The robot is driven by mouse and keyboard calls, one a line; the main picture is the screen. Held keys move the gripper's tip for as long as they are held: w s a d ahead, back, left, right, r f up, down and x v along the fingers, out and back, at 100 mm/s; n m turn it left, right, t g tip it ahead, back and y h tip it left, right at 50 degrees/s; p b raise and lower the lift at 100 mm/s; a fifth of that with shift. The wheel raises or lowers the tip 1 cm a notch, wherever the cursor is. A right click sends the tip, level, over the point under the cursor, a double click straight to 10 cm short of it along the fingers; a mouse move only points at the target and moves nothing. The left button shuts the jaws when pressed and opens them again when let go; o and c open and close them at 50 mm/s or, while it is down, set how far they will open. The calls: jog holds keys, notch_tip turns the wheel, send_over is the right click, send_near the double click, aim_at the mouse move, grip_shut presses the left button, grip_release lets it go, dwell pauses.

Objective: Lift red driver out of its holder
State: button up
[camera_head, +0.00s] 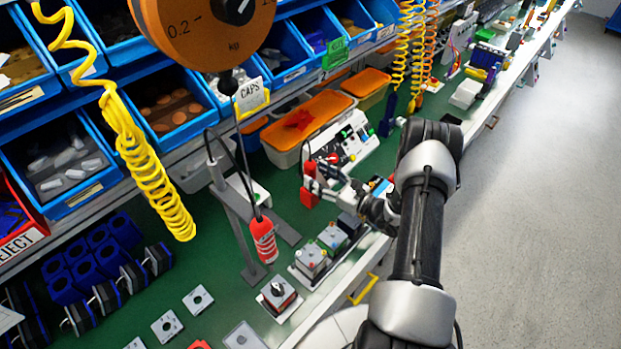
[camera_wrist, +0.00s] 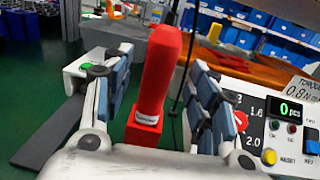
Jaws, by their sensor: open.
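The red driver (camera_wrist: 162,70) stands nearly upright, leaning slightly, between the two fingers of my gripper (camera_wrist: 166,92) in the wrist view. Gaps show on both sides of it, so the fingers are open around it and apart from it. A white label band circles its lower part, above a wider red base. I cannot tell how the base sits in a holder. In the head view the red driver (camera_head: 309,172) is partly hidden by my gripper (camera_head: 316,184), which reaches in from the right above the green bench.
A torque control box (camera_wrist: 262,125) stands close right of the fingers; it also shows in the head view (camera_head: 345,140). A red cylinder (camera_head: 263,240) hangs on a cable left of my gripper. An orange-lidded bin (camera_head: 318,112) is behind. Small fixtures (camera_head: 311,260) sit in front.

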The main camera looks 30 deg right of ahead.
jog(key=x, duration=0.3)
jog(key=shift+w+a, duration=0.15)
jog(key=shift+w, duration=0.1)
jog(key=shift+c, duration=0.2)
grip_shut()
dwell(0.4)
